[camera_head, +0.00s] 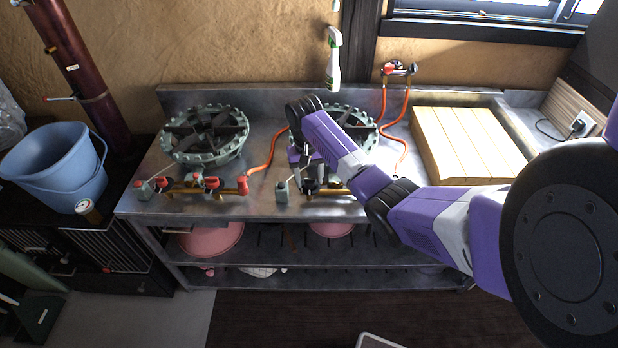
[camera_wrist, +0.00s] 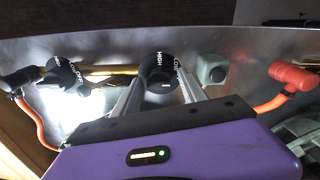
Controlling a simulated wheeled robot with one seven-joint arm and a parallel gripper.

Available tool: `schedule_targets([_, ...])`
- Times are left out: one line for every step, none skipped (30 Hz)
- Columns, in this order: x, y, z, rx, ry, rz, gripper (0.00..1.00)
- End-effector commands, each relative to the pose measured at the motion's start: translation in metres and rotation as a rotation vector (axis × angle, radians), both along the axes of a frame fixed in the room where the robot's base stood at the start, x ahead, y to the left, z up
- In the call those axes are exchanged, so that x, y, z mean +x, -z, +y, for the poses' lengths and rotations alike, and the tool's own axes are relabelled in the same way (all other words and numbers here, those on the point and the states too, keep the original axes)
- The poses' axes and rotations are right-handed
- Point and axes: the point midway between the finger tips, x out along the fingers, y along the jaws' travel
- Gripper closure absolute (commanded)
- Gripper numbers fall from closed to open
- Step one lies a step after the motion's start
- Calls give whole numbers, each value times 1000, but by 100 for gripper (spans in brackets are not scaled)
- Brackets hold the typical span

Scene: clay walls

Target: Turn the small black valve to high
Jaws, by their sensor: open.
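Two black valve knobs marked HIGH, LOW and OFF show in the wrist view. One black knob (camera_wrist: 158,68) is in the middle, between the tips of my gripper (camera_wrist: 160,90). The other black knob (camera_wrist: 64,76) is to the left, outside the fingers. I cannot tell for sure which is the small valve. My gripper is open, with a finger on each side of the middle knob; contact cannot be made out. In the head view my gripper (camera_head: 308,183) is at the front of the right burner (camera_head: 350,128), and my arm partly hides the knobs there.
A red valve (camera_wrist: 293,77) on an orange hose is right of my gripper in the wrist view. In the head view a left burner (camera_head: 205,137), a wooden board (camera_head: 468,143), a hanging spray bottle (camera_head: 333,60) and a blue bucket (camera_head: 62,165) stand around. The metal counter's front edge is close.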

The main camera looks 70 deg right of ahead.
Motion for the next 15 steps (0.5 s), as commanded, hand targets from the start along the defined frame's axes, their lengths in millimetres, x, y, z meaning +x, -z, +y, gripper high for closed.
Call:
schedule_targets([0, 0, 0, 0, 0, 0, 50])
schedule_targets([0, 0, 0, 0, 0, 0, 50])
schedule_targets([0, 0, 0, 0, 0, 0, 50])
schedule_targets([0, 0, 0, 0, 0, 0, 56])
schedule_targets([0, 0, 0, 0, 0, 0, 62])
schedule_targets([0, 0, 0, 0, 0, 0, 70])
schedule_targets([0, 0, 0, 0, 0, 0, 76])
schedule_targets([0, 0, 0, 0, 0, 0, 82])
schedule_targets([0, 0, 0, 0, 0, 0, 90])
schedule_targets([0, 0, 0, 0, 0, 0, 95])
schedule_targets([0, 0, 0, 0, -1, 0, 100])
schedule_targets([0, 0, 0, 0, -1, 0, 100])
schedule_targets([0, 0, 0, 0, -1, 0, 100])
schedule_targets([0, 0, 0, 1, -1, -1, 100])
schedule_targets([0, 0, 0, 1, -3, -1, 100])
